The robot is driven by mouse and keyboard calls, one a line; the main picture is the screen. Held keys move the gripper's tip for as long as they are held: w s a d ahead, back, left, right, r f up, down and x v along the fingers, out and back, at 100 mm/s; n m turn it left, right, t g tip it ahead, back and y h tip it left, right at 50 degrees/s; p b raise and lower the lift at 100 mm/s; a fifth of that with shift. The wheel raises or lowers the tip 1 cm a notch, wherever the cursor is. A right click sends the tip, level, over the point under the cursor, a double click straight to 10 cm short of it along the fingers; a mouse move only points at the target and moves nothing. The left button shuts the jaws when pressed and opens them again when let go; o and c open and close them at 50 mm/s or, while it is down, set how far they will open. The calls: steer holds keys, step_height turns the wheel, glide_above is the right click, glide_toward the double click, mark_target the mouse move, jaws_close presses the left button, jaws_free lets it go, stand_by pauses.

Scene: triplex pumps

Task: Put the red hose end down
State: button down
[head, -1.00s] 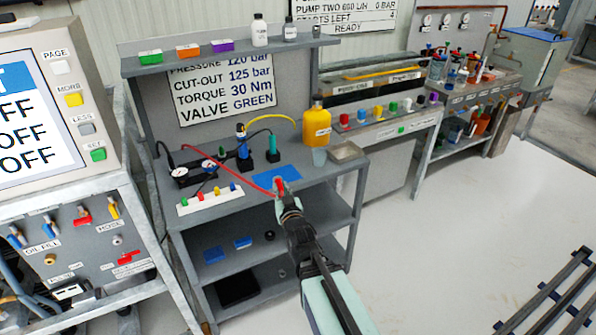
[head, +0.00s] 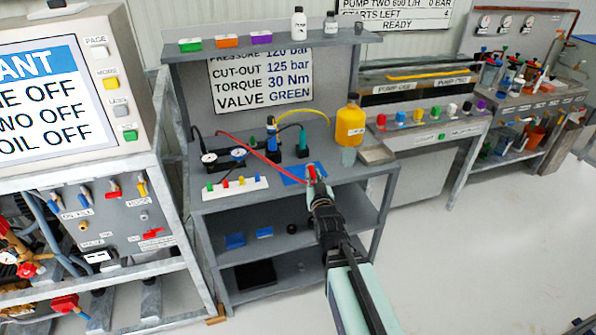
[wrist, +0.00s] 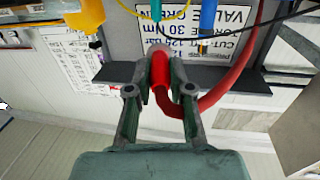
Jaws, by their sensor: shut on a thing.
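My gripper (head: 313,181) is over the front right part of the grey workbench, beside the blue mat (head: 296,174). In the wrist view my gripper (wrist: 160,88) is shut on the red hose end (wrist: 160,70), with a finger on each side of it. The red hose (head: 245,144) runs from the end back left across the bench toward the dark gauge block (head: 222,160). In the wrist view the hose loops to the right of the fingers. I cannot tell whether the hose end touches the mat.
A white strip with coloured pegs (head: 235,187) lies at the front left. Blue and green fittings (head: 273,140) stand behind. The lower shelf (head: 290,243) has free room.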

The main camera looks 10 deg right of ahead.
steer(key=w+r+n+y+p, duration=0.1)
steer(key=w+r+y+p, duration=0.1)
steer(key=w+r+p, duration=0.85)
steer(key=shift+n+y, duration=0.3)
steer(key=shift+y, duration=0.1)
steer(key=f+b, duration=0.3)
steer(key=f, duration=0.1)
steer(key=w+f+b, duration=0.1)
steer(key=f+b, duration=0.2)
steer(key=f, duration=0.1)
steer(key=f+b, duration=0.3)
steer(key=f, duration=0.1)
steer(key=shift+w+a+f, duration=0.15)
steer(key=shift+a, duration=0.05)
steer(key=shift+f+b, duration=0.4)
steer(key=shift+f, duration=2.15)
steer(key=shift+f, duration=0.1)
steer(key=shift+f+b, duration=0.4)
steer(key=shift+f, duration=0.1)
steer(key=c, duration=1)
jaws_free()
steer(key=shift+c, duration=0.2)
steer(key=shift+r, duration=0.2)
